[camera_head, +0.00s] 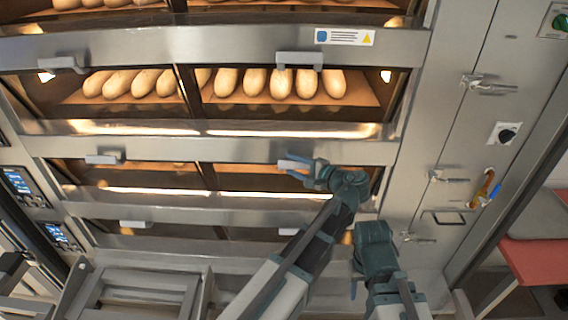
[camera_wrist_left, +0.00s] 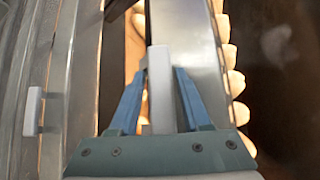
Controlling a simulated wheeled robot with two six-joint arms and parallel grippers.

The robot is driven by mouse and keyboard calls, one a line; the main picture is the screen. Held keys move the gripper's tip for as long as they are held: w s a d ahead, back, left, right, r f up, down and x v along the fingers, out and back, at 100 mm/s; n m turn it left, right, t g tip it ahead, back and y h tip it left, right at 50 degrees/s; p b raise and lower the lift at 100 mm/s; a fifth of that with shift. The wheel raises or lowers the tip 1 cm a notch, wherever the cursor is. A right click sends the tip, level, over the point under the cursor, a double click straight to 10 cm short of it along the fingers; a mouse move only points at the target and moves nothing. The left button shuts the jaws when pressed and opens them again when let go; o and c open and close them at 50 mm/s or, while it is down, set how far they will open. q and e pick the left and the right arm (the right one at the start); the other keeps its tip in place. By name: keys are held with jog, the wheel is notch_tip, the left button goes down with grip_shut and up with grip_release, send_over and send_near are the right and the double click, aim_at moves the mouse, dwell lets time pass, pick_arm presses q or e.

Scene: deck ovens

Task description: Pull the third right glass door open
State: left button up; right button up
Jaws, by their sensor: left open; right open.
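The third right glass door (camera_head: 245,180) is the lit pane in the third deck down, and it looks shut. Its pale grey bar handle (camera_head: 293,163) is at the door's upper edge. My left gripper (camera_head: 290,169) is at this handle. In the left wrist view the handle (camera_wrist_left: 158,62) stands between the two blue fingers of my left gripper (camera_wrist_left: 161,75), which are apart, with a gap visible on each side. My right gripper (camera_head: 354,282) is open and empty, low in front of the oven's right side; its fingers are partly hidden.
Above is the second deck's right door with its handle (camera_head: 299,60) and loaves (camera_head: 282,84) behind glass. Below is the fourth deck's handle (camera_head: 291,231). A steel side panel with latches (camera_head: 450,178) stands right. A metal frame (camera_head: 140,290) stands low left.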

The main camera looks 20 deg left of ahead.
pick_arm(q)
jog(key=shift+d, duration=0.15)
jog(key=shift+c, duration=0.4)
grip_shut()
jog(key=shift+s, duration=0.1)
dwell(0.8)
